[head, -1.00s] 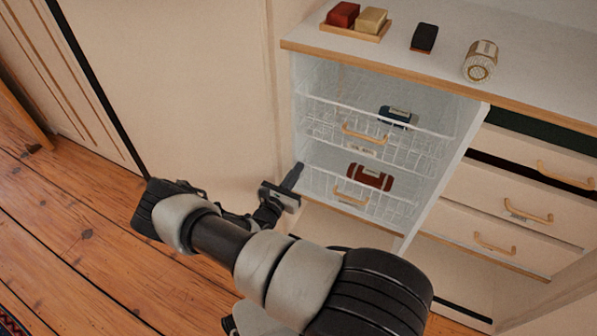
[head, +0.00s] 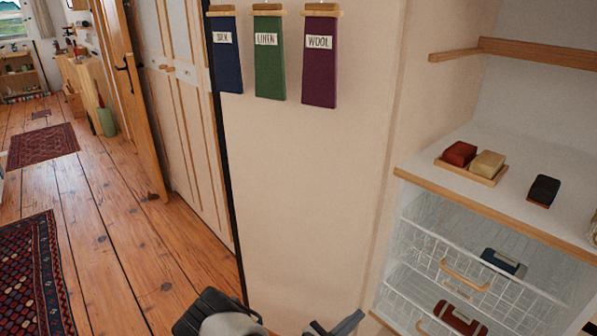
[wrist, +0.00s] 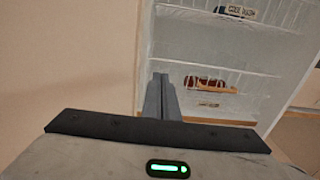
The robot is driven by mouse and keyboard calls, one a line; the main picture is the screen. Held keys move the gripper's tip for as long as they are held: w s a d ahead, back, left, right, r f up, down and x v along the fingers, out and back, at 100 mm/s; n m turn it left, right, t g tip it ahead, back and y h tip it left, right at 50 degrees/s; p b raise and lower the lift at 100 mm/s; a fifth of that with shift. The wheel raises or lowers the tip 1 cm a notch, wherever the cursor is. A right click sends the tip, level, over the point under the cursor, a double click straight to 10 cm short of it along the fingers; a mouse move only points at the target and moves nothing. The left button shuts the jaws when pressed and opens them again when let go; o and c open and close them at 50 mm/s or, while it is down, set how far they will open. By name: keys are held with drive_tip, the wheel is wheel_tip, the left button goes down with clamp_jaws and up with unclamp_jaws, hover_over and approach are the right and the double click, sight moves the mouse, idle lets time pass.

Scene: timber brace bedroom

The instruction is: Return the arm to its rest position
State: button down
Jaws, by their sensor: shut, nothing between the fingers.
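My gripper (wrist: 160,95) shows in the wrist view with its fingers together and nothing between them. It points toward the open cabinet with wire baskets. In the head view my gripper (head: 347,323) is at the bottom edge, partly cut off, to the left of the baskets and in front of the cream panel. Most of my arm is below the frame. The gripper appears apart from the baskets, but the exact gap is hard to tell.
The upper wire basket (head: 450,262) holds a dark blue item (head: 503,263); the lower holds a red-brown item (head: 458,318). A tray with two blocks (head: 470,172) and a dark brush-like item (head: 544,190) are on the counter. Fabric samples (head: 268,55) hang on the panel. Wooden floor (head: 125,240) is open at left.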

drive_tip(key=s+r+m+g+y, duration=0.25)
drive_tip(key=r+m+g, duration=0.45)
drive_tip(key=r, duration=0.4)
drive_tip(key=s+r+m+g+y, duration=0.2)
drive_tip(key=s+r+m+g, duration=0.25)
drive_tip(key=r+m, duration=0.55)
drive_tip(key=s+a+r+m+t+y, duration=0.4)
drive_tip(key=s+r, duration=0.3)
drive_tip(key=r, duration=0.4)
drive_tip(key=s+a+r+m+t+y, duration=0.2)
drive_tip(key=s+r+m+y, duration=0.3)
drive_tip(key=r, duration=0.7)
wheel_tip(320, 180, up, 24)
drive_tip(key=s+p, duration=0.1)
drive_tip(key=p, duration=2.2)
drive_tip(key=shift+s+f+n+y+p, duration=0.15)
drive_tip(key=shift+s+n+y+p, duration=0.15)
drive_tip(key=shift+n+y, duration=0.15)
